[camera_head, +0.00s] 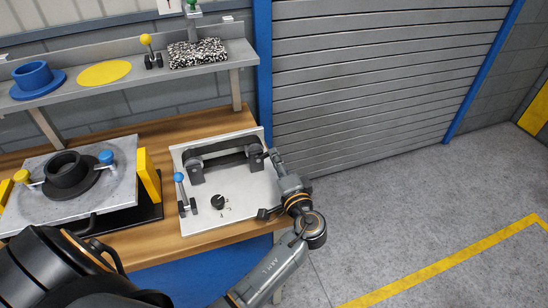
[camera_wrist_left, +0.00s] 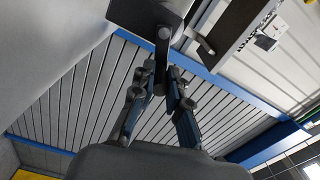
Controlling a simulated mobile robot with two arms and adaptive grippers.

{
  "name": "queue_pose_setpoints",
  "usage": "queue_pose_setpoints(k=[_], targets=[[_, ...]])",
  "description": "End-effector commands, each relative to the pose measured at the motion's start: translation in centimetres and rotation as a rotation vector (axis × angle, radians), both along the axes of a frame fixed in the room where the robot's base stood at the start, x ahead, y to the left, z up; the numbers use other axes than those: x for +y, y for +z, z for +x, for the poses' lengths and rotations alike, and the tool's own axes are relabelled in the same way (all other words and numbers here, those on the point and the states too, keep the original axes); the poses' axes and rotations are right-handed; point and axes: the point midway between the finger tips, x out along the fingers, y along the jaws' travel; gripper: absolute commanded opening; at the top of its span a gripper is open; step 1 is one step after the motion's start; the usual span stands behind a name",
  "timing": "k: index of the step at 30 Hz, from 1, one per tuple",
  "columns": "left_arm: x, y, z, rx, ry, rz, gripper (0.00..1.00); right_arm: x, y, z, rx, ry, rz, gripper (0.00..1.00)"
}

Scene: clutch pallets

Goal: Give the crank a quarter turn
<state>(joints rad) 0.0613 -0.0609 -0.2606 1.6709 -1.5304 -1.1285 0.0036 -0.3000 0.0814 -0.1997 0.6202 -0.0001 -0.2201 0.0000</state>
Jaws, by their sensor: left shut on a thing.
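The crank (camera_wrist_left: 161,48) is a dark arm on the end of a black block in the left wrist view, with its handle pointing toward me. In the head view it sits at the right side of a black roller unit (camera_head: 222,154) on a light grey panel (camera_head: 240,195), mostly hidden by my gripper. My left gripper (camera_head: 271,156) is at the panel's right edge. In the left wrist view its two fingers (camera_wrist_left: 161,82) are closed around the crank handle, one on each side. My right gripper is not in view.
The panel also carries a blue-knobbed lever (camera_head: 180,180) and a black dial (camera_head: 218,202). A grey plate (camera_head: 40,215) with a black ring and toggle clamps lies to the left on the wooden bench (camera_head: 150,250). A shelf (camera_head: 120,88) runs above. Floor right of the bench is clear.

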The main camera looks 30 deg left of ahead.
Motion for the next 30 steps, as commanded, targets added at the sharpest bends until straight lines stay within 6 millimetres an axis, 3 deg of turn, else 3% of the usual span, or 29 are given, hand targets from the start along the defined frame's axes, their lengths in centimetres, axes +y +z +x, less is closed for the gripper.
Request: queue_pose_setpoints(k=[15, 30], targets=[[-0.2, -1.4, 0.3, 0.275, 0.001, 0.238, 0.0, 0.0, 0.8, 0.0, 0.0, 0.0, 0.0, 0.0], [-0.2, -1.8, 0.3, 0.34, 0.001, 0.292, 0.0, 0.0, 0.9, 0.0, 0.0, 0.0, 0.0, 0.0]])
